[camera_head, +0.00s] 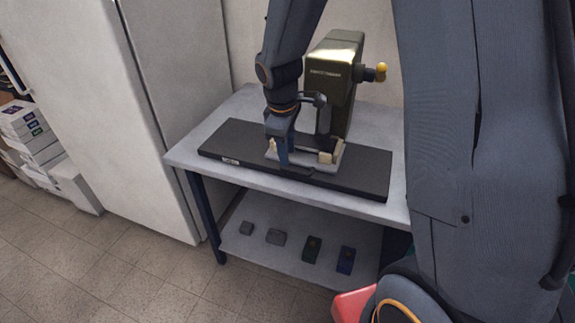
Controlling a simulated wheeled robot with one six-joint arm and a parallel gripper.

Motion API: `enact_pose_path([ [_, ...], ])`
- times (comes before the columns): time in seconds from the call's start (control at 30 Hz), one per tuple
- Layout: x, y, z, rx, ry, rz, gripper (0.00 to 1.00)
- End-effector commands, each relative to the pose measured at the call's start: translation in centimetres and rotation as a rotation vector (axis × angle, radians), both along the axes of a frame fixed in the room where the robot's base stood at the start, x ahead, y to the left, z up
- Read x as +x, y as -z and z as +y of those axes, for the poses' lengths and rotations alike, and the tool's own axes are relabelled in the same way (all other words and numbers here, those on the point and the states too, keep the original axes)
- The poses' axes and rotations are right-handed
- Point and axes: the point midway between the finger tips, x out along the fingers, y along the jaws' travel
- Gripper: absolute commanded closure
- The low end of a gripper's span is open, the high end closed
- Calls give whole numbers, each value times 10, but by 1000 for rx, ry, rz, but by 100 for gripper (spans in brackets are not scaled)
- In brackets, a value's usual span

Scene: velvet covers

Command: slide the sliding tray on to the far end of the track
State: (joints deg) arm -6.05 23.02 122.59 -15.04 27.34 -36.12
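The long black track (235,140) lies across the table top. A small pale sliding tray (318,163) sits on it, a little right of the track's middle. Light cream pieces show at the tray's right side. My gripper (285,158) reaches down from above at the left part of the tray, and hides part of it. It looks very close to the tray, but I cannot tell whether it touches or grips it. The finger opening is too small and dark to read.
The table (190,150) has a lower shelf (262,255) with several small blocks. A white cabinet (100,90) stands left, near stacked boxes (30,135). The track's left part is clear.

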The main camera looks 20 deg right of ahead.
Motion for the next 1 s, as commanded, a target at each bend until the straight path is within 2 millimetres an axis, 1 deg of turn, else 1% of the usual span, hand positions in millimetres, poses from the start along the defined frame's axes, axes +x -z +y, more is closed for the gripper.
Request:
enact_pose_path([
  [0.03,0,8,-1,1,1,4,71],
  [0.2,3,33,-4,1,2,4,71],
  [0.4,6,52,-6,1,4,2,71],
  [0.53,7,57,-6,1,4,0,71],
  [0.77,8,58,-6,1,4,0,71],
  [0.8,8,58,-6,1,4,0,72],
  [0.97,8,57,-6,1,4,0,99],
  [1.0,8,57,-6,1,4,0,100],
])
